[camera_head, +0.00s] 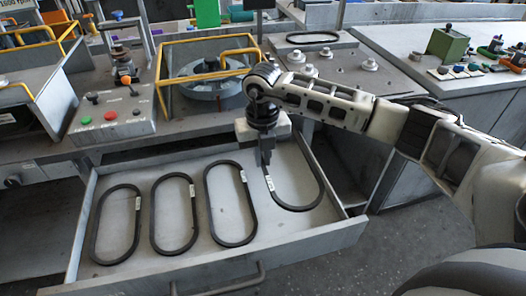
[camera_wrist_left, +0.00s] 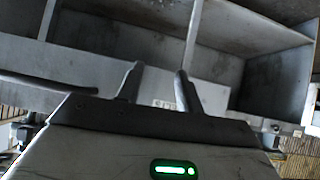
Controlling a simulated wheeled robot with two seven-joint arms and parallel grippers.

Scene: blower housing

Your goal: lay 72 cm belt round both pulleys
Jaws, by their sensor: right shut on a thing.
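Several black oval belts lie in the open drawer, each with a small white tag too small to read: a left belt (camera_head: 116,224), a second belt (camera_head: 173,213), a third belt (camera_head: 231,204) and a rightmost belt (camera_head: 311,205). I cannot tell which is the 72 cm one. My right gripper (camera_head: 266,160) points down and is shut on the rightmost belt at its upper left side, hiding part of it. Round grey pulley-like parts (camera_head: 308,70) stand on the bench behind; which are the two pulleys is unclear. My left gripper (camera_wrist_left: 158,70) is open and empty.
The drawer (camera_head: 215,268) has raised walls and a front handle. A yellow guard frame (camera_head: 157,75) surrounds a grey blower wheel (camera_head: 208,80). A control box (camera_head: 112,120) with buttons stands left. Another black belt (camera_head: 312,37) lies at the back.

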